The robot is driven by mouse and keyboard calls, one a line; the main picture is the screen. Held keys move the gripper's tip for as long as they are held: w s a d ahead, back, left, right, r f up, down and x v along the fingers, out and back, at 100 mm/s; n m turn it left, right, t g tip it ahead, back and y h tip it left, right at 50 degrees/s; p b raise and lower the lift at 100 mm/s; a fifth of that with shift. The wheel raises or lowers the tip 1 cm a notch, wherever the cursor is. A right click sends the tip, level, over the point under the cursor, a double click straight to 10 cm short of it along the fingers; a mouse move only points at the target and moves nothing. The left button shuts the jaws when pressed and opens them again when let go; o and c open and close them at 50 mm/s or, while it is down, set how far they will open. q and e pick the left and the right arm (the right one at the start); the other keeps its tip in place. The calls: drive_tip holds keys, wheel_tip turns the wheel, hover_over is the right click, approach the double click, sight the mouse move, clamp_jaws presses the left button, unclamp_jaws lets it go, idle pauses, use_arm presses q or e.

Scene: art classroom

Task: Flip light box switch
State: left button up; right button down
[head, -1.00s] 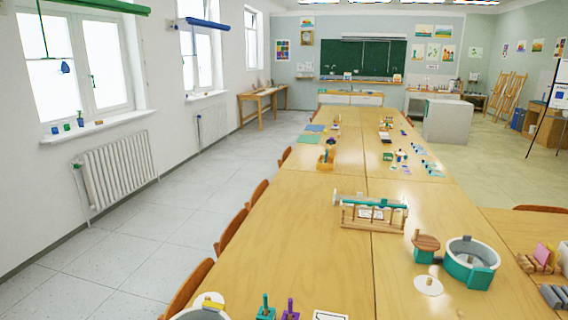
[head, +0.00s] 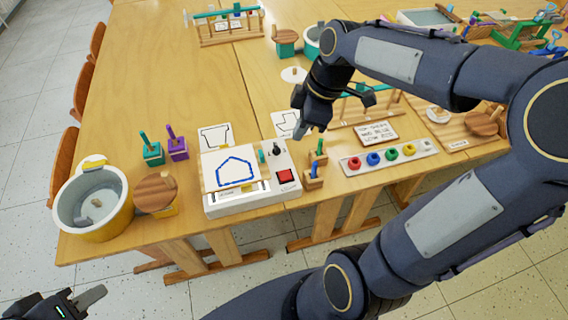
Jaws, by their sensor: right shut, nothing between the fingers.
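The white light box (head: 222,209) stands near the front edge of the table, with a blue pentagon drawing (head: 236,172) on its top. Whether the switch is on or off cannot be told. My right gripper (head: 301,131) is shut and empty, pointing down just above and to the right of the knob, apart from the red switch. My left gripper (head: 92,297) is at the bottom left, in front of the table and far from the box; its jaws are only partly in view.
Small wooden-handled blocks (head: 314,176) stand just right of the panel. A paint-pot strip (head: 390,157) lies further right. Teal and purple stamps (head: 177,147), a round wooden-topped pot (head: 155,192) and a yellow-and-white tub (head: 97,229) stand left. The table's left middle (head: 140,75) is clear.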

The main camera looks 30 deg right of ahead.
sight(282, 171)
drive_tip(key=w+f+n, duration=0.1)
drive_tip(key=w+d+f+n, duration=0.1)
drive_tip(key=w+n+g, duration=0.1)
drive_tip(key=w, duration=0.1)
drive_tip(key=shift+d+f+n, duration=0.25)
drive_tip(key=shift+f+n, duration=0.15)
drive_tip(key=x, duration=0.8)
drive_tip(key=b+x, duration=0.1)
drive_tip(key=x, duration=0.4)
drive_tip(key=shift+s+d+f, duration=0.15)
drive_tip(key=shift+s+d, duration=0.05)
drive_tip(key=shift+d, duration=0.2)
drive_tip(key=shift+f, duration=0.4)
drive_tip(key=shift+w+f, duration=0.1)
drive_tip(key=shift+f+g, duration=0.1)
drive_tip(key=shift+g, duration=0.2)
